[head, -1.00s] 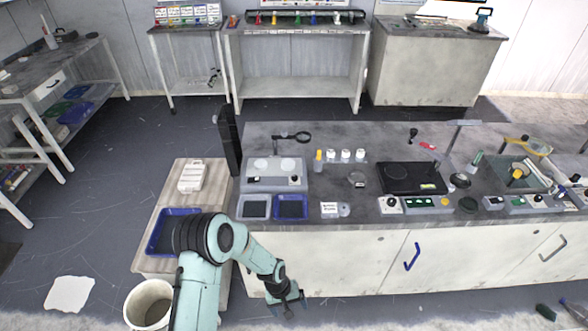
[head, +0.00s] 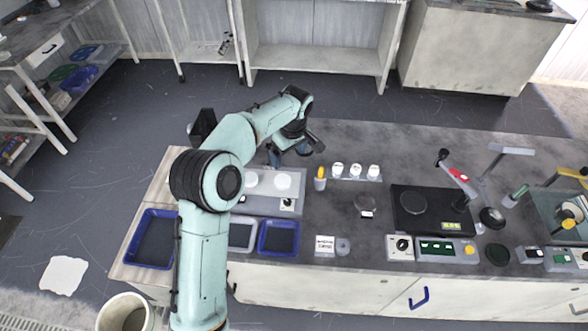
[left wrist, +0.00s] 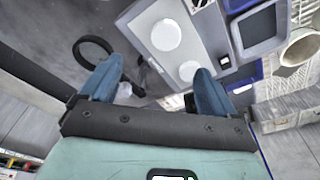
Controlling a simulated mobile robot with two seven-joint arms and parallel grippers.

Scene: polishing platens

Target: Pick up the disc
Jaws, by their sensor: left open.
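Several disc-like things show, and I cannot tell which one is meant. Two white discs lie on a grey two-station unit (head: 262,206): a left one (head: 251,179) and a right one (head: 283,182). The wrist view shows an upper white disc (left wrist: 166,35) and a lower one (left wrist: 188,70). A round grey piece (head: 366,203) lies mid-bench, and a dark disc (head: 497,254) lies farther right. My left gripper (head: 291,156) is above the bench behind the unit, pointing down. Its blue fingers (left wrist: 160,72) are apart, with nothing held between them. My right gripper is out of view.
A yellow-capped bottle (head: 320,178) and several white-capped jars (head: 355,171) stand right of my left gripper. A black ring (left wrist: 92,46) is beside one finger. Blue tray (head: 279,238) sits at the bench front. A black plate unit (head: 426,210) stands to the right.

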